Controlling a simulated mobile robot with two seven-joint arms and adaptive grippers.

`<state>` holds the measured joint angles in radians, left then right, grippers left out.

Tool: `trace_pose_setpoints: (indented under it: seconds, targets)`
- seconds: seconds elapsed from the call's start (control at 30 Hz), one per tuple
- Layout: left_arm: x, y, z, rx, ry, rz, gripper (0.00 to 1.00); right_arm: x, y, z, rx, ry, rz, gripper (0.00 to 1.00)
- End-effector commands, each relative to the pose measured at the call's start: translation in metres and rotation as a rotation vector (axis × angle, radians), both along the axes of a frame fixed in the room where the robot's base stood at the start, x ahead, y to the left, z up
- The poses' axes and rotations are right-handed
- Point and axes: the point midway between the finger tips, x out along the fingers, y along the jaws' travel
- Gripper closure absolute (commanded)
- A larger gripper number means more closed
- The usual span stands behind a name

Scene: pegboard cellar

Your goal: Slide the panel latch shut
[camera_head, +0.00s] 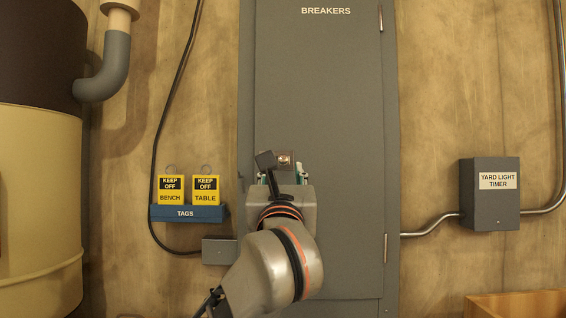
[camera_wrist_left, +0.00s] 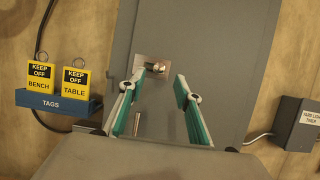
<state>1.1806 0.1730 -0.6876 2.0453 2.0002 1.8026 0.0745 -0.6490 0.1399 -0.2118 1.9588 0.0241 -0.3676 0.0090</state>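The grey breaker panel (camera_head: 320,100) stands in the middle of the head view, its door closed flat. A small metal plate with a round knob, which looks like the latch (camera_head: 285,160), sits near the door's left edge. The latch also shows in the left wrist view (camera_wrist_left: 155,66), just beyond the fingertips. My left gripper (camera_wrist_left: 158,92) is open, its two teal-lined fingers apart on either side below the knob, with nothing between them. In the head view the left gripper (camera_head: 283,173) is mostly hidden by my wrist. My right gripper is not in view.
Yellow tags (camera_head: 171,189) hang at a blue holder (camera_head: 189,213) left of the panel. A grey timer box (camera_head: 489,194) is on the wall at right. A beige tank (camera_head: 40,200) stands far left.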

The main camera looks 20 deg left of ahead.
Motion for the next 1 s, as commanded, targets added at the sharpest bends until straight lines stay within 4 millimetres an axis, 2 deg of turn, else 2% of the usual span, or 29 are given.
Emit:
trace_pose_setpoints:
  seconds: [0.1, 0.3, 0.47, 0.7, 0.73, 0.83, 0.87, 1.0]
  targets:
    - [0.017, 0.007, 0.010, 0.003, -0.001, 0.007, 0.67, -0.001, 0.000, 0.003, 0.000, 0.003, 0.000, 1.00]
    - [0.040, 0.013, 0.019, 0.003, -0.001, 0.005, 0.67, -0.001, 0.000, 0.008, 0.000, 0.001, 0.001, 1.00]
    - [0.048, 0.015, 0.021, 0.001, 0.000, 0.003, 0.67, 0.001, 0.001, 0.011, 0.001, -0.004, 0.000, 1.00]
    - [0.049, 0.015, 0.021, 0.000, -0.001, 0.002, 0.67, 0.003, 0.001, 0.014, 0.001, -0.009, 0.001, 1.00]
    - [0.049, 0.015, 0.021, 0.000, -0.001, 0.002, 0.69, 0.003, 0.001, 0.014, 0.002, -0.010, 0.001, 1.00]
    - [0.049, 0.015, 0.021, 0.000, -0.001, 0.002, 0.95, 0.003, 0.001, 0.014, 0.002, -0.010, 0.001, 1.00]
    - [0.049, 0.015, 0.021, 0.000, -0.001, 0.002, 1.00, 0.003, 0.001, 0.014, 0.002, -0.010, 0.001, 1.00]
    - [0.049, 0.015, 0.021, 0.000, -0.001, 0.002, 1.00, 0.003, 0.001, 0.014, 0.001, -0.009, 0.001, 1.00]
